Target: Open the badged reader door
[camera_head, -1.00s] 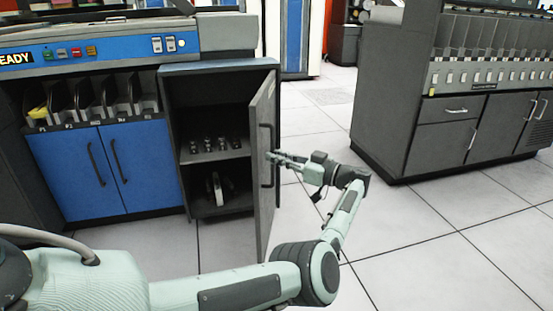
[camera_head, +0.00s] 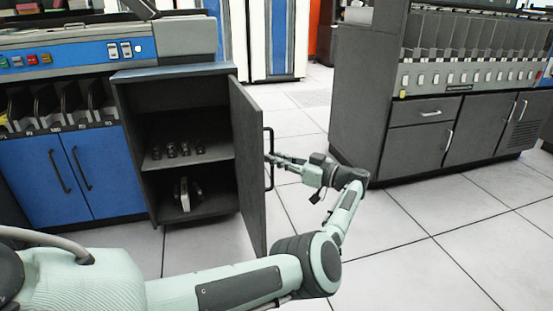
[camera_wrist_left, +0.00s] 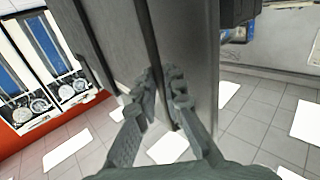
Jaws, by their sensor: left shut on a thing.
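The dark grey reader door (camera_head: 246,165) stands swung out from the right side of an open cabinet (camera_head: 180,74). Its inner face shows towards me. A dark bar handle (camera_head: 270,135) stands on the door's outer face, near the free edge. My left gripper (camera_head: 271,160) is shut on the handle from the right. The wrist view shows the two fingers (camera_wrist_left: 165,88) close together against the dark door parts, with the handle partly hidden between them. No badge can be made out on the side in view. My right gripper is out of view.
Small dark items (camera_head: 180,149) sit on the cabinet's shelf, with a pale object (camera_head: 185,194) below. Blue doors (camera_head: 70,180) adjoin on the left. A grey cabinet with drawers (camera_head: 430,130) stands at the right. Tiled floor (camera_head: 400,250) lies free between.

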